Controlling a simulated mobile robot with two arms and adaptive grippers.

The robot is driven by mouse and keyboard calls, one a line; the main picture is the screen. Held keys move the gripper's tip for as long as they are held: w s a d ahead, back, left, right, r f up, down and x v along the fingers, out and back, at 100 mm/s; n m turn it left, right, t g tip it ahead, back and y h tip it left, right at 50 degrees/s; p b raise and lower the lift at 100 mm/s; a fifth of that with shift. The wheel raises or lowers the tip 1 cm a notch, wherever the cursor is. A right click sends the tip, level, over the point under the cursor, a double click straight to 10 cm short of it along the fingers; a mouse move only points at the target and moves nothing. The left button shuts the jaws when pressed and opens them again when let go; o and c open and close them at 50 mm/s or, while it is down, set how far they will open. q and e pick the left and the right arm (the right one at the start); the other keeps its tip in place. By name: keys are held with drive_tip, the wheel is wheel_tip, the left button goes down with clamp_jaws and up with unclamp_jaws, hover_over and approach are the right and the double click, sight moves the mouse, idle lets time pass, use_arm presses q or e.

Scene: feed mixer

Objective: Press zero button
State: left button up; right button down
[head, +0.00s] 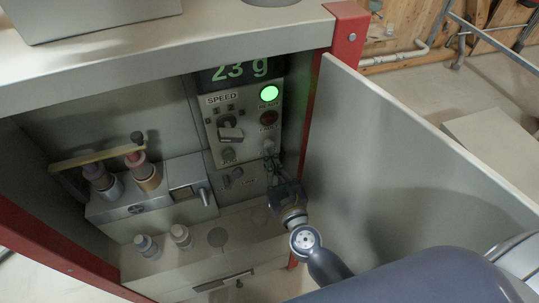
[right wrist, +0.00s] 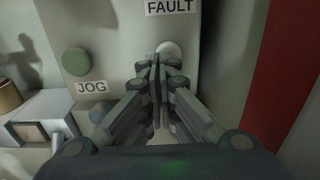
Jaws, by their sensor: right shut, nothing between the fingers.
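The grey control panel (head: 240,112) is inside the open cabinet, under a green display (head: 240,70). My right gripper (head: 270,158) is at the panel's lower right; it also shows in the right wrist view (right wrist: 158,62). Its fingers are shut with nothing between them. In the right wrist view the fingertips are in front of a pale round button (right wrist: 168,48) below the FAULT label (right wrist: 170,7) and partly cover it. No zero label is readable, and I cannot tell whether the tips touch the button. My left gripper is not in view.
A green JOG button (right wrist: 76,61) is left of the fingers. A green lamp (head: 269,93) glows on the panel. The open cabinet door (head: 390,150) stands to the right. A grey box with bottles (head: 150,205) is to the left inside the cabinet.

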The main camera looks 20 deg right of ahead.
drive_tip(key=shift+w, duration=0.35)
